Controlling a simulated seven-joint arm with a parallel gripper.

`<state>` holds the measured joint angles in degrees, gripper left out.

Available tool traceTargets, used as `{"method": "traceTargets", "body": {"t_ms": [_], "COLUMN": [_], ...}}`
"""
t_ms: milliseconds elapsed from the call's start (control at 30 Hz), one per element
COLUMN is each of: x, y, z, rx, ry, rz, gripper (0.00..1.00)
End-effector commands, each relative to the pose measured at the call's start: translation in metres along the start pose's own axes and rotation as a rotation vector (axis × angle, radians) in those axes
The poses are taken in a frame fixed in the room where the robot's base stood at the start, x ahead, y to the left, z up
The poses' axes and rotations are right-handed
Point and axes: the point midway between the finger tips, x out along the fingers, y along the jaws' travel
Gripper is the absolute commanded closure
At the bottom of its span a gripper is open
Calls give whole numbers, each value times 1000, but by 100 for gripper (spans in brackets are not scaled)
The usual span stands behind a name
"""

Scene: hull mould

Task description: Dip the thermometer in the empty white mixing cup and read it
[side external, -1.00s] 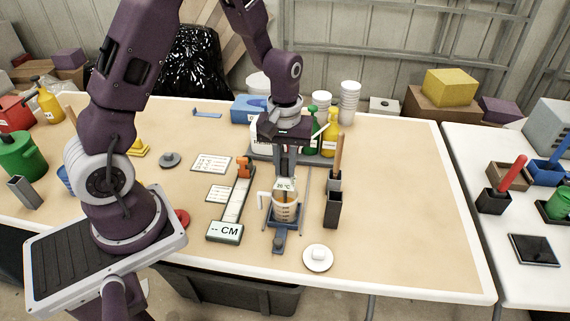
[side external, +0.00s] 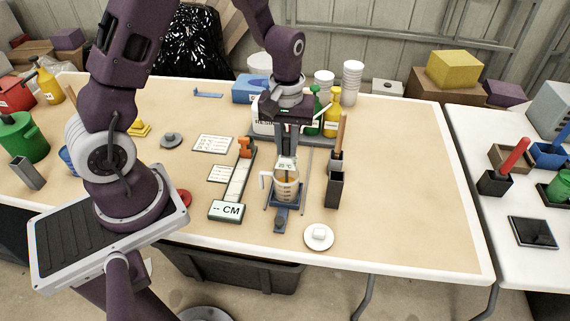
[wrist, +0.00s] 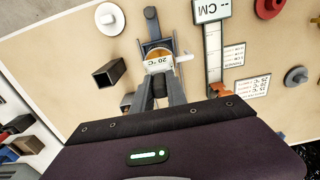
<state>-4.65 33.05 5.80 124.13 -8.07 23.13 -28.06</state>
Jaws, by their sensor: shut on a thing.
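My gripper (side external: 286,153) points down and is shut on the thermometer (side external: 286,163), whose white display reads 20 °C. The display also shows in the wrist view (wrist: 160,63), just beyond the fingers (wrist: 161,85). Directly below the display is a clear, handled measuring cup (side external: 285,189) with amber contents, seated in a blue stand (side external: 281,223). The thermometer's lower end is hidden by the cup, so I cannot tell how deep it reaches. A stack of white cups (side external: 352,82) stands at the back; I cannot tell whether one is the mixing cup.
A gauge marked CM (side external: 227,210) lies left. A white disc (side external: 319,237) lies in front. Yellow (side external: 332,113) and green bottles stand behind. The table's right side is clear.

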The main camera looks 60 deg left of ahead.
Motion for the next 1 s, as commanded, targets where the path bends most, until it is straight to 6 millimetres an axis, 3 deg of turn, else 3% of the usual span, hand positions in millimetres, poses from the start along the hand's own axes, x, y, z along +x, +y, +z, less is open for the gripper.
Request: {"method": "traceTargets", "body": {"t_ms": [333,1000], "x": [-4,-89], "y": [0,1], "z": [0,-1], "rx": [0,0], "ry": [1,2], "rz": [1,2], "gripper": [100,100]}}
